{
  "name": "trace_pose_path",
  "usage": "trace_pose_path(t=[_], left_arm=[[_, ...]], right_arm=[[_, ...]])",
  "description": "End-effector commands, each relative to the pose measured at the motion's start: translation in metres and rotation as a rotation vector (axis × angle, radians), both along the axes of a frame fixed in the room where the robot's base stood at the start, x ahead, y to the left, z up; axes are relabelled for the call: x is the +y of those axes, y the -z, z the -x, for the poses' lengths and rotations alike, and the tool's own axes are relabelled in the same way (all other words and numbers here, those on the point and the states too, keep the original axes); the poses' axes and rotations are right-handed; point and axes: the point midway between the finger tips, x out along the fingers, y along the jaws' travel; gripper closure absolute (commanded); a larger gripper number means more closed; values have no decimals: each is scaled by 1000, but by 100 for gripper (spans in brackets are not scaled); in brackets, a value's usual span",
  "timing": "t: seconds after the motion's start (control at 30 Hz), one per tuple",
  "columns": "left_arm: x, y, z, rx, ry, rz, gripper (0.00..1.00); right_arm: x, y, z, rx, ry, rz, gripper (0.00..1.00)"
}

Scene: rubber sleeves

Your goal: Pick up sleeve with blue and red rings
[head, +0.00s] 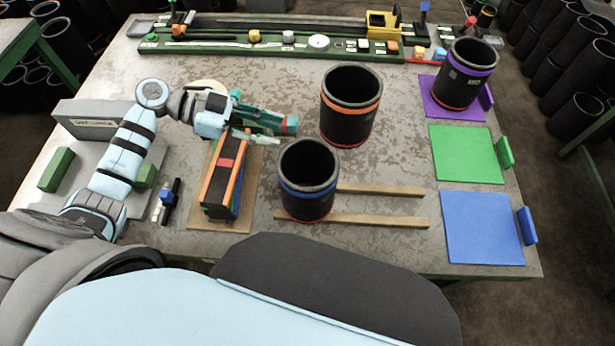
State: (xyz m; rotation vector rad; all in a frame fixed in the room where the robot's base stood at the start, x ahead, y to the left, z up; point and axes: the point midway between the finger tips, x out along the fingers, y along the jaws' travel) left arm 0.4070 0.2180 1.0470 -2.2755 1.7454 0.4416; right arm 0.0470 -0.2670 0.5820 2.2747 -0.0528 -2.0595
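The black rubber sleeve with blue and red rings (306,203) stands upright at the near middle of the table. Its blue ring is below the rim and its red ring is at the base. My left gripper (288,133) is just behind and left of its rim, in the air. Its two fingers are apart and nothing shows between them. In the picture its tips point right, toward the gap between this sleeve and the sleeve with orange and red rings (349,123). I cannot tell whether it touches either sleeve. My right gripper is not in view.
Two wooden strips (385,189) lie by the sleeve. A purple-ringed sleeve (463,82) stands on a purple mat (437,105). The green mat (466,155) and blue mat (481,228) are empty. Colored bars (216,190) lie on a board at left. A green rail (250,48) spans the back.

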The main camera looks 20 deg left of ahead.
Motion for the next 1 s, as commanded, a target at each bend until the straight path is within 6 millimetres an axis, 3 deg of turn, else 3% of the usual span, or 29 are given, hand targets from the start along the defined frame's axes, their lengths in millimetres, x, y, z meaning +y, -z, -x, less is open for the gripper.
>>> trace_pose_path(t=[0.1, 0.3, 0.53, 0.77, 1.0], left_arm=[[-23, 5, -6, 1, 1, 5, 66], [-40, 15, -11, 3, -2, 1, 66], [-77, 30, -22, 5, -3, 2, 66], [-81, 35, -23, 3, -3, -2, 66], [-81, 35, -23, 3, -4, -2, 100]], right_arm=[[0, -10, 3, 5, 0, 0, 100], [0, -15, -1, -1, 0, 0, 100], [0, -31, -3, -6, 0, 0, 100], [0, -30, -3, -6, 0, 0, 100], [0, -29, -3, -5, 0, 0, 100]])
